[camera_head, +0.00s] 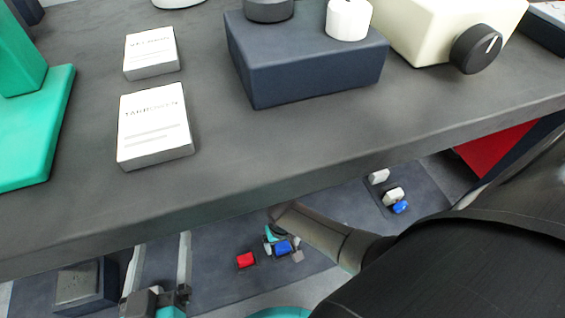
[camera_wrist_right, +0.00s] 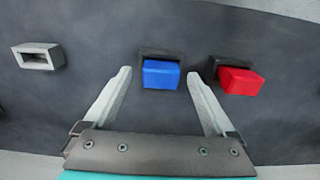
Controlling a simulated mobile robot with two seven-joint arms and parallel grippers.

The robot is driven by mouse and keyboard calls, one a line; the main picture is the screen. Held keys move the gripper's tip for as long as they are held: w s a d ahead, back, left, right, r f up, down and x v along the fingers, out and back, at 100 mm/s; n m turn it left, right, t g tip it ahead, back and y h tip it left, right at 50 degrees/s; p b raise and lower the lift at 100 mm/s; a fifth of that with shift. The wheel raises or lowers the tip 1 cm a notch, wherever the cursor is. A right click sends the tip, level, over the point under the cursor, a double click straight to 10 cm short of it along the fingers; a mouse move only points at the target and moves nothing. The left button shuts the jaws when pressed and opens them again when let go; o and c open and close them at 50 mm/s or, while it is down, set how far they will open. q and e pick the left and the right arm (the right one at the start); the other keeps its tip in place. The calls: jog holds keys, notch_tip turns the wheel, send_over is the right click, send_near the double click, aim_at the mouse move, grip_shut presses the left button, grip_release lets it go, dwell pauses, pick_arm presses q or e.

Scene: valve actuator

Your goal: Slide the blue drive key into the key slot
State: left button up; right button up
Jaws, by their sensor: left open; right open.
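The blue drive key (camera_wrist_right: 160,74) is a small blue block at a dark holder, ahead of and between the fingers of my right gripper (camera_wrist_right: 158,78) in the right wrist view. The gripper is open, and I see no contact with the key. In the head view a blue block (camera_head: 283,247) shows at my right gripper (camera_head: 283,251), low behind the table edge. Another blue block (camera_head: 400,207) lies further right beside whitish pieces. A grey hollow piece (camera_wrist_right: 38,57) is at the left in the wrist view; I cannot tell whether it is the key slot. My left gripper (camera_head: 163,243) is open and empty at lower left.
A red block (camera_wrist_right: 240,80) stands right of the key in the wrist view and left of it in the head view (camera_head: 245,260). The thick grey table (camera_head: 210,130) overhangs this lower area. White boxes (camera_head: 155,125) and a dark blue block (camera_head: 305,70) stand on it.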

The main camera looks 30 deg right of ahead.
dwell(0.3)
grip_shut()
dwell(0.6)
